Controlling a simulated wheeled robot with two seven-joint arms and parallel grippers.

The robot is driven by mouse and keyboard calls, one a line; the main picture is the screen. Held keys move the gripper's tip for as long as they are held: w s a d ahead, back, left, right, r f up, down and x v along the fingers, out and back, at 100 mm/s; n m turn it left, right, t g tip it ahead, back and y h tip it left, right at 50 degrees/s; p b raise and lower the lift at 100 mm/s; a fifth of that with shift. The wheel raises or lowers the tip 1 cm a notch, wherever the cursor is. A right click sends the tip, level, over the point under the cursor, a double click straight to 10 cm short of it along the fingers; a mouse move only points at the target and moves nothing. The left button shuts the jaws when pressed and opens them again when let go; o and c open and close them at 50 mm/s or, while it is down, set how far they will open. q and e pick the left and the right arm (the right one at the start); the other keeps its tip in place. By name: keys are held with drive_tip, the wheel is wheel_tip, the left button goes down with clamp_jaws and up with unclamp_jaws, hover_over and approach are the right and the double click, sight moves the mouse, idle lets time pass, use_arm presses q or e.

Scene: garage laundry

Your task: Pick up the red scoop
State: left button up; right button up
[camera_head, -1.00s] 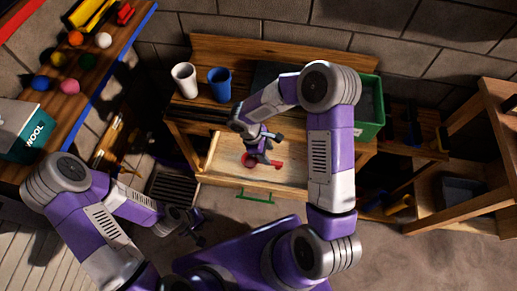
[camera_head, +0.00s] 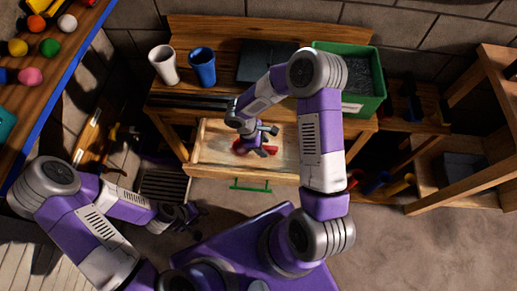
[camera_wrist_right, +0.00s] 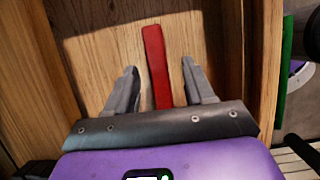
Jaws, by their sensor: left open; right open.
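The red scoop (camera_head: 242,147) lies in the open wooden drawer (camera_head: 212,152), partly hidden under my right gripper in the head view. In the right wrist view its red handle (camera_wrist_right: 156,62) runs between the two fingers, and the rest is hidden behind the gripper body. My right gripper (camera_head: 263,142) is open over the drawer; it also shows in the right wrist view (camera_wrist_right: 158,88), with a finger on each side of the handle and a gap to both. My left gripper (camera_head: 190,214) is open and empty at the lower left, away from the drawer.
On the bench above the drawer stand a white cup (camera_head: 163,66), a blue cup (camera_head: 203,68) and a green bin (camera_head: 362,85). The drawer has a green handle (camera_head: 250,186). Wooden shelves (camera_head: 470,150) stand at the right, and a shelf with coloured balls (camera_head: 45,60) at upper left.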

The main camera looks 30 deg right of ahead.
drive_tip(key=x, duration=0.2)
drive_tip(key=shift+d+f, duration=0.15)
drive_tip(key=shift+f, duration=0.25)
clamp_jaws()
wheel_tip(320, 180, up, 10)
drive_tip(key=shift+r+p, duration=0.1)
drive_tip(key=shift+p, duration=0.95)
